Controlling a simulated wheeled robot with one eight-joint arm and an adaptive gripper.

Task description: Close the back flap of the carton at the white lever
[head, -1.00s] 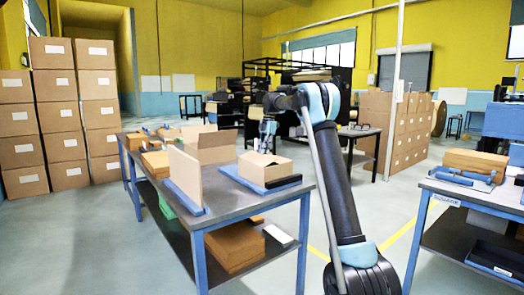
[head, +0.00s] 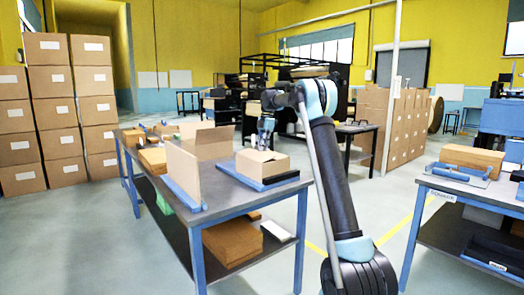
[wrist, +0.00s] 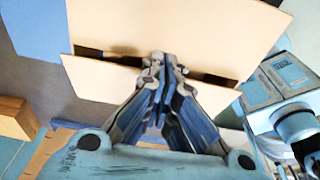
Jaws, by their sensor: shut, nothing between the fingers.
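The carton (head: 264,168) sits on a blue base on the near table, with a black bar at its right end. In the wrist view, its pale flaps (wrist: 180,22) lie nearly flat, with a dark gap between the large panel and a narrower flap (wrist: 95,80). My gripper (head: 266,146) is over the carton's top in the head view. In the wrist view, my gripper (wrist: 163,62) is shut and empty, its tips at the gap. I cannot tell whether they touch the cardboard. I cannot make out a white lever; which flap is the back one is unclear.
An upright cardboard panel (head: 184,173) on a blue base and an open carton (head: 214,142) stand left of the carton on the table (head: 222,202). A second table (head: 440,184) with brown stock is at right. Open floor lies between the tables.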

